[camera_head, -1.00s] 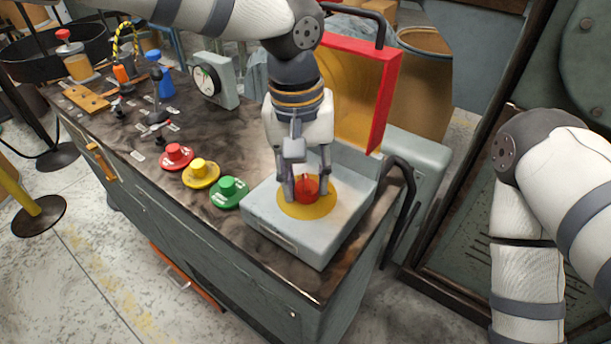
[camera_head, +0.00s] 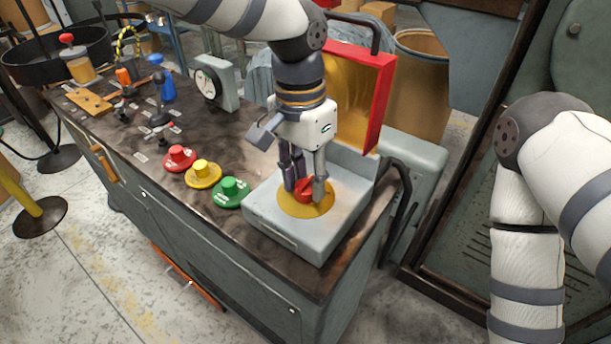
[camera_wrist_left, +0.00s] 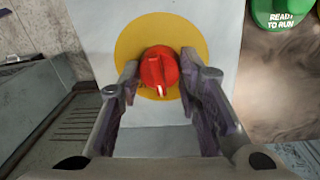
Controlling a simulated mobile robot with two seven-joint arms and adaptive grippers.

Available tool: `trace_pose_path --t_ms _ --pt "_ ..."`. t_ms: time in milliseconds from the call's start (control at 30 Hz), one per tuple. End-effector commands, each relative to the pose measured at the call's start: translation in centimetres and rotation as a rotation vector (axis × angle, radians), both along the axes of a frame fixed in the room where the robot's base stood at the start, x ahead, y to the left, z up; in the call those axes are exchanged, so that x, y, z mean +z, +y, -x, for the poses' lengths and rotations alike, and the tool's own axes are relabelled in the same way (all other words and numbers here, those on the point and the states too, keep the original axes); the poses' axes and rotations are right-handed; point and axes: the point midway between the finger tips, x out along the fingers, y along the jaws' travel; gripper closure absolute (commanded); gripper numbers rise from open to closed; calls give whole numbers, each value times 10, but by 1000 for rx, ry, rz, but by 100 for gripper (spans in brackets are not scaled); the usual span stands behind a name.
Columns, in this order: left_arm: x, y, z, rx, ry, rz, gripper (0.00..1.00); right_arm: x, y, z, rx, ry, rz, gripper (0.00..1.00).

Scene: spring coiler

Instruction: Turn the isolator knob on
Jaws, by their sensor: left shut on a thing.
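The isolator knob (camera_head: 304,189) is red and sits on a yellow disc (camera_head: 290,208) on the face of a grey box (camera_head: 312,241). In the left wrist view the knob (camera_wrist_left: 160,71) shows a raised grip bar and a white mark at its lower edge. My left gripper (camera_head: 305,190) reaches down from above and is shut on the knob, with one finger on each side. The fingers (camera_wrist_left: 160,80) also flank it in the left wrist view. The box's red cover (camera_head: 377,103) stands open behind. My right gripper is out of view.
Red (camera_head: 179,158), yellow (camera_head: 202,173) and green (camera_head: 231,191) push buttons stand left of the box. A dial gauge (camera_head: 209,84) and several levers stand further back on the bench. A dark pipe (camera_head: 400,205) runs along the box's right side.

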Motion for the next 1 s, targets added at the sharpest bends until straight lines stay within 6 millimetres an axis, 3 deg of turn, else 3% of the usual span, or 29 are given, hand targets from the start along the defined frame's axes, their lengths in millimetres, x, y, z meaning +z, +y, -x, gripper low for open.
trace_pose_path --t_ms 600,1000 --pt "-2 -1 1 -565 3 -1 96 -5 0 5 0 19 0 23" --pt "-2 -2 2 -795 4 -2 96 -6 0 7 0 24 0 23"
